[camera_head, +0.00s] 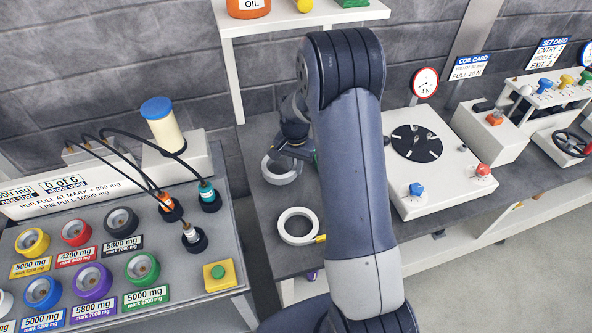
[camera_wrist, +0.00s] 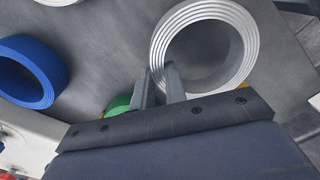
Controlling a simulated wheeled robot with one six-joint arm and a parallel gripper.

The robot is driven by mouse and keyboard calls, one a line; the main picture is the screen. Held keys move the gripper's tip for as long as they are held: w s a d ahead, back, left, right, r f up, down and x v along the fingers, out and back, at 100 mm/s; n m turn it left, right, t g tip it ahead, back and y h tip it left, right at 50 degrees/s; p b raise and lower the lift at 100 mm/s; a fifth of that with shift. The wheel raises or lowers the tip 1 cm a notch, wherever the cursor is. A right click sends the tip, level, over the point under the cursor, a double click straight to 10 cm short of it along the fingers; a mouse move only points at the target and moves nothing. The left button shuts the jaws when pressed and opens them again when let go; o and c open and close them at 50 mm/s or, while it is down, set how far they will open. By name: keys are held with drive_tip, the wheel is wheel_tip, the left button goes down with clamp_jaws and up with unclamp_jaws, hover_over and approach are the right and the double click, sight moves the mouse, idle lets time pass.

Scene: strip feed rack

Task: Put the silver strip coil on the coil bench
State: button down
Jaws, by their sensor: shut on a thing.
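The silver strip coil (camera_wrist: 160,48) is a pale ring with ridged edges in the wrist view. My gripper (camera_wrist: 161,82) is shut on the coil's near wall, one finger inside the ring and one outside. In the head view my gripper (camera_head: 289,153) is at the far part of the dark grey bench top (camera_head: 262,222), with a pale ring, apparently this coil (camera_head: 269,174), just below it. My arm hides much of this bench. I cannot tell whether the coil touches the bench top.
Another pale ring (camera_head: 284,227) lies nearer on the bench, with a yellow piece beside it. A blue coil (camera_wrist: 40,72) and part of a green thing (camera_wrist: 117,105) show in the wrist view. A dial machine (camera_head: 445,190) stands right; a white shelf (camera_head: 280,24) hangs behind.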

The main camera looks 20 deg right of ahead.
drive_tip(key=shift+f, duration=1.4)
drive_tip(key=shift+f, duration=0.1)
drive_tip(key=c, duration=1.4)
unclamp_jaws()
drive_tip(key=shift+c, duration=0.2)
wheel_tip(320, 180, up, 12)
drive_tip(key=b, duration=0.1)
drive_tip(key=shift+b, duration=0.35)
